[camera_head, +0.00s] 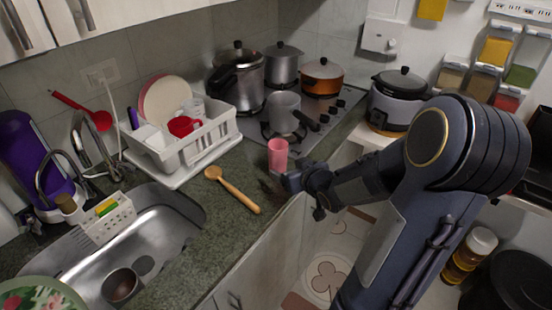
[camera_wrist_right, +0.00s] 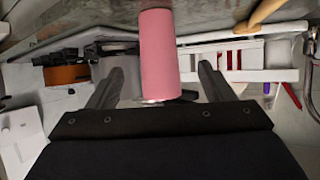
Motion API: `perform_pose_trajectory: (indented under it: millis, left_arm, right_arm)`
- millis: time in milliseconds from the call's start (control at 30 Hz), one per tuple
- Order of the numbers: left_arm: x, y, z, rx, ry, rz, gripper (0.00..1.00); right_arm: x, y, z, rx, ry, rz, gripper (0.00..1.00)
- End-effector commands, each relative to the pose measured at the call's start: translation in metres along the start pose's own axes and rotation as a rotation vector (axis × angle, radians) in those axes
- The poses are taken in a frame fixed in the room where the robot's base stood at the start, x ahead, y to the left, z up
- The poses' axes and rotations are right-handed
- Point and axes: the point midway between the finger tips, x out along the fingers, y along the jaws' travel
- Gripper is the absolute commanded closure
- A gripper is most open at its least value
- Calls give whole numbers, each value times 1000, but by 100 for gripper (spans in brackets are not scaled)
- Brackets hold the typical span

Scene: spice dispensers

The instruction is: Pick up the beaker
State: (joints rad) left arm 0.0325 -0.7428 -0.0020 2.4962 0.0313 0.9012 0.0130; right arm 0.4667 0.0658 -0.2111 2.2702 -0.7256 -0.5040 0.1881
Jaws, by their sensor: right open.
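The beaker, a pink cup (camera_head: 278,155), stands at the front edge of the counter, right of the wooden spoon. My right gripper (camera_head: 289,180) is at its near side, low beside it. In the right wrist view the pink beaker (camera_wrist_right: 160,50) fills the middle, and the two open fingers of my right gripper (camera_wrist_right: 158,80) show on either side of it with gaps between. Whether either finger touches it cannot be told. The beaker's lower part is partly hidden in the head view. My left gripper is not in view.
A wooden spoon (camera_head: 233,189) lies on the counter left of the beaker. A white dish rack (camera_head: 186,152) stands behind it. A grey pot (camera_head: 284,112) is on the stove with other pots. The sink (camera_head: 150,235) is at left. The counter front edge drops to the floor.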

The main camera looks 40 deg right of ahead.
Motion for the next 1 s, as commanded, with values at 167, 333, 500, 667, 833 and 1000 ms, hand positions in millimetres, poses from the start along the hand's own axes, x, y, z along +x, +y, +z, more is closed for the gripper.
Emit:
perform_pose_trajectory:
  millis: [167,333,500,667,833,1000]
  left_arm:
    - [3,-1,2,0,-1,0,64]
    - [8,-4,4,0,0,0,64]
    - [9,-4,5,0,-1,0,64]
    - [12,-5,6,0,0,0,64]
    - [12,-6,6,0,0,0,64]
    - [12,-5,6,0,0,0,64]
  right_arm:
    - [17,4,6,-21,51,-32,25]
    - [36,3,4,-22,55,-36,25]
    - [58,3,1,-23,56,-36,25]
    - [81,3,-1,-23,55,-35,25]
    - [90,2,-3,-22,55,-34,25]
    - [89,2,-3,-22,55,-33,25]
